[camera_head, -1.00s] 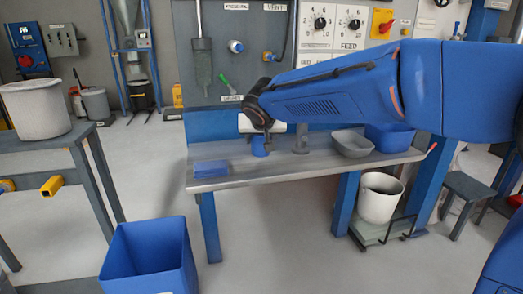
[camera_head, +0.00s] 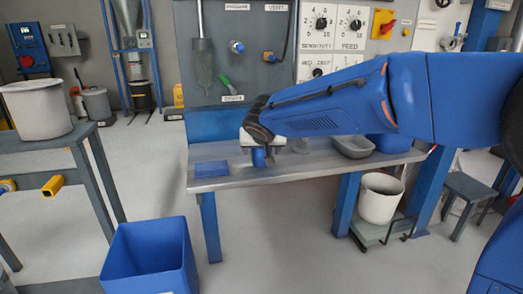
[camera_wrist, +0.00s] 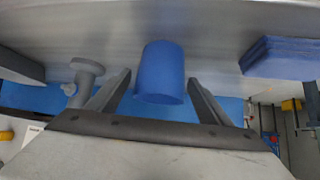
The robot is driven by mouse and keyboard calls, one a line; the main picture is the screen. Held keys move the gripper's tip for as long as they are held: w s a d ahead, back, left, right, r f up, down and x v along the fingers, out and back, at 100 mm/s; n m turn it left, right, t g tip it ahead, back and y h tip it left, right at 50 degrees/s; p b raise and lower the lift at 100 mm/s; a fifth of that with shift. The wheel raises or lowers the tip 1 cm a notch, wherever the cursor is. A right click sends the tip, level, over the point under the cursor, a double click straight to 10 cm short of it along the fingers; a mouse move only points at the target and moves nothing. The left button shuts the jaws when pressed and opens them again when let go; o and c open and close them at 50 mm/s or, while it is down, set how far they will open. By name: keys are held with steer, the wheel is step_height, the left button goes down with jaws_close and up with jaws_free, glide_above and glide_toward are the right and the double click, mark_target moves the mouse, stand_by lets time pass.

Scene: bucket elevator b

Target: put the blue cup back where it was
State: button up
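The blue cup (camera_head: 259,157) stands on the grey bench top (camera_head: 290,168), just below the end of my arm in the head view. In the wrist view the blue cup (camera_wrist: 160,72) is between the two fingers of my gripper (camera_wrist: 160,88). The fingers are spread, with a visible gap on each side of the cup. My gripper is open and does not touch the cup's sides.
A flat blue pad (camera_head: 211,169) lies on the bench left of the cup; it also shows in the wrist view (camera_wrist: 284,58). A small grey stand (camera_wrist: 86,80) is close beside one finger. A grey bowl (camera_head: 353,146) and blue bin (camera_head: 390,142) are farther right.

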steer(key=shift+r, duration=0.1)
steer(key=shift+s+r, duration=0.25)
steer(key=shift+r, duration=0.05)
steer(key=v, duration=1.1)
steer(key=shift+s+d, duration=0.1)
steer(key=shift+s, duration=0.05)
steer(key=s+d+f+g+h, duration=0.15)
steer(key=s+d, duration=0.25)
steer(key=d, duration=0.4)
steer(key=s+d+f, duration=0.3)
steer(key=s+d, duration=0.1)
steer(key=d, duration=0.3)
steer(key=s+d+f+g, duration=0.15)
steer(key=s+d, duration=0.25)
steer(key=d, duration=0.4)
steer(key=s+d+f, duration=0.3)
steer(key=s+f, duration=0.1)
steer(key=s, duration=0.2)
steer(key=s+d+f+g, duration=0.1)
steer(key=s+d+f, duration=0.1)
steer(key=s+f, duration=0.2)
steer(key=s+d+f+m, duration=0.1)
steer(key=s+d+f, duration=0.2)
steer(key=s, duration=0.6)
steer(key=shift+d+f+g+y, duration=0.3)
steer(key=shift+f+y, duration=0.05)
steer(key=shift+f, duration=0.05)
